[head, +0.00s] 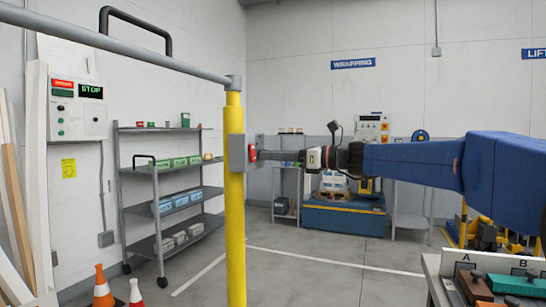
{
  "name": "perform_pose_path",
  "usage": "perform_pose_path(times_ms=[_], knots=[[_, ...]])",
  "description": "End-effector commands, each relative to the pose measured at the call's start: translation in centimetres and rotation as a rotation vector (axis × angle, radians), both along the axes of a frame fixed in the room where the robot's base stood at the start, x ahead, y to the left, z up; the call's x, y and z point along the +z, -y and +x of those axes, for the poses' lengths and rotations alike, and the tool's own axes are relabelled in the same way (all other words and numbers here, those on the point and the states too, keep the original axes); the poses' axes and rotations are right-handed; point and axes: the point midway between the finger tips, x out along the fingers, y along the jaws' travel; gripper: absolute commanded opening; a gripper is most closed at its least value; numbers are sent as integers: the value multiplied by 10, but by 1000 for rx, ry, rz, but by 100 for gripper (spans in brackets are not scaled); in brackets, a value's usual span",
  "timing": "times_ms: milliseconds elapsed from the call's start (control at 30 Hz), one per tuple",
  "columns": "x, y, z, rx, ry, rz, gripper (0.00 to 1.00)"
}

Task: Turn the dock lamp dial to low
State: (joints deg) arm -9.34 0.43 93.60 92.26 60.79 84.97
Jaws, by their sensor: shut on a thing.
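A small grey box (238,153) is mounted on the yellow post (235,210), with a red part (253,152) on its right side, which I take to be the dock lamp dial. My arm reaches in from the right at the box's height. My gripper (262,155) is at the right side of the box, shut on the dial. The fingers hide part of the dial, and its marks and pointer are too small to read.
A grey rail (130,47) runs from the post's top to the upper left. A shelf cart (165,205), a wall panel reading STOP (78,108) and orange cones (103,288) stand left. A wrapping machine (345,220) is behind. A bench with trays (440,285) is lower right. The middle floor is clear.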

Motion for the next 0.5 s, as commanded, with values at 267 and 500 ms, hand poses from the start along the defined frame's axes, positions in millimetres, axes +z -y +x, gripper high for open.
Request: perform_pose_path(times_ms=[267,500], knots=[[0,0,0,0,92,-33,0],[0,0,0,0,273,-99,0]])
